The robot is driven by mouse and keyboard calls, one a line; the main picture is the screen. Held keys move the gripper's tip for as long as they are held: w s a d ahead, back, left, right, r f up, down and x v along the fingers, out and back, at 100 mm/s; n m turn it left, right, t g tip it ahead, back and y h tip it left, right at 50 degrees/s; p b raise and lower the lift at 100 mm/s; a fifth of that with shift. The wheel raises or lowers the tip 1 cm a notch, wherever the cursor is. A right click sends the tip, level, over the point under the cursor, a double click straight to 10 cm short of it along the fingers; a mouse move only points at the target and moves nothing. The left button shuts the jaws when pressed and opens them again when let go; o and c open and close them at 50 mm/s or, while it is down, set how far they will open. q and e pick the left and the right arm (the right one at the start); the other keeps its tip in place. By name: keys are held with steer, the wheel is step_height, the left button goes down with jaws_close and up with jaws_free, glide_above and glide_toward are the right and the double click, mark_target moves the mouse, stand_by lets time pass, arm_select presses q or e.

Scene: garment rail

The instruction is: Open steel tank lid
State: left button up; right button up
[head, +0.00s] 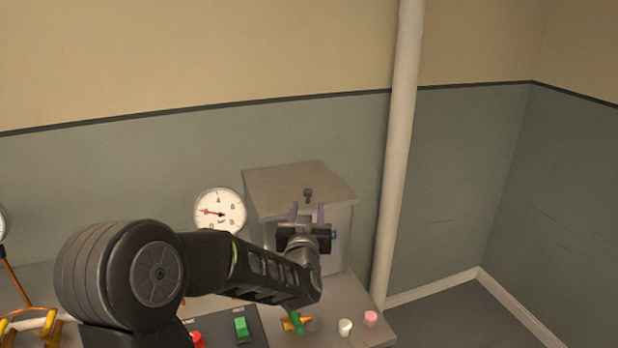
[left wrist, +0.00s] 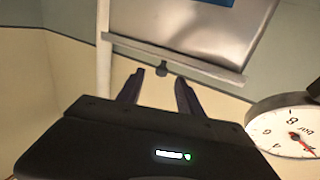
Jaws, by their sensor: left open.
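The grey steel tank (head: 347,245) stands on the bench against the wall. Its flat lid (head: 285,180) lies level on top, and a small dark knob (head: 308,194) sits near its front edge. My left gripper (head: 307,208) is open in front of the tank, its two purple-grey fingers pointing up toward the knob. In the left wrist view the knob (left wrist: 162,69) shows between and just beyond the open fingertips (left wrist: 159,78), beside the lid's rim (left wrist: 205,66). I see no contact. My arm and gripper hide much of the tank's front. My right gripper is not seen.
A round gauge (head: 220,212) stands close left of the tank. A vertical white pipe (head: 400,150) runs right of it. On the bench in front are a green switch (head: 241,328), a valve handle (head: 296,321), a white cap (head: 345,327) and a pink one (head: 370,319).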

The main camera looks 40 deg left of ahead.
mark_target(308, 193)
arm_select(q)
steer(key=shift+r+p+x, duration=0.2)
steer(key=shift+p+x, duration=0.2)
steer(key=shift+x, duration=0.85)
steer(key=shift+r+p+x, duration=0.15)
steer(key=shift+p+x, duration=0.2)
steer(key=shift+x, duration=0.95)
steer(key=shift+r+p+x, duration=0.2)
steer(key=shift+p+x, duration=0.2)
steer(key=shift+x, duration=0.85)
steer(key=shift+a, duration=0.2)
steer(key=shift+s, duration=0.1)
steer(key=shift+c, duration=0.5)
jaws_close()
